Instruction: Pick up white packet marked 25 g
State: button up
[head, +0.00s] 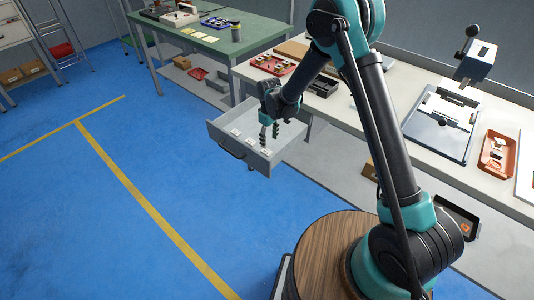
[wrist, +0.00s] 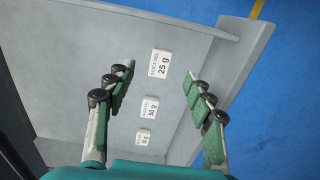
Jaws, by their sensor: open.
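The white packet marked 25 g (wrist: 160,64) lies flat in an open grey drawer (wrist: 85,60). In the wrist view it is the farthest and largest-looking of three white packets in a row. The packet marked 50 g (wrist: 149,107) and a smaller packet (wrist: 144,136), its marking hard to read, lie nearer. My gripper (wrist: 160,77) is open and empty, its green-padded fingers on either side of the row in the picture, apart from the packets. In the head view my gripper (head: 270,139) points down into the drawer (head: 232,152); the packet labels are too small to read there.
The drawer walls stand close around my gripper. The drawer is pulled out from the grey workbench (head: 430,160), which bears a red tray (head: 273,65) and a winder fixture (head: 440,120). A green table (head: 215,45) stands behind. The blue floor at left is clear.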

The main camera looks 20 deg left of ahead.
aim_at(268, 152)
jog(key=shift+a+f, duration=0.15)
jog(key=shift+f, duration=1.7)
jog(key=shift+a+f, duration=0.15)
jog(key=shift+f, duration=1.7)
jog(key=shift+c, duration=0.3)
jog(key=c, duration=0.8)
